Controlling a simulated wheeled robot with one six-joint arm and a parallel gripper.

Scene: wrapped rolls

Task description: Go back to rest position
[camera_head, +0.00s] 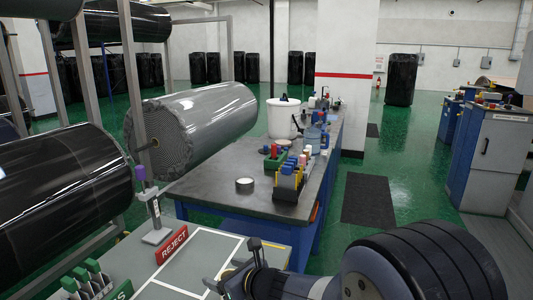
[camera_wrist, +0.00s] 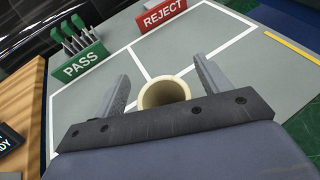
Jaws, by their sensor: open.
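My gripper (camera_wrist: 160,67) is open, its two fingers spread on either side of a cream hollow tube (camera_wrist: 165,92) in the wrist view. The tube's round open end faces the camera; its lower part is hidden behind the gripper's crossbar, and I cannot tell whether the fingers touch it. In the head view my gripper (camera_head: 238,264) is at the bottom, over the grey sorting table (camera_head: 190,272). A red REJECT sign (camera_head: 172,244) and a green PASS sign (camera_wrist: 82,62) stand on this table.
A purple-topped post (camera_head: 153,205) stands beside the REJECT sign. Green racked pieces (camera_head: 88,278) are at the lower left. A dark-topped workbench (camera_head: 230,165) with bins, tape and bottles lies beyond. Large wrapped rolls (camera_head: 195,125) are at left.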

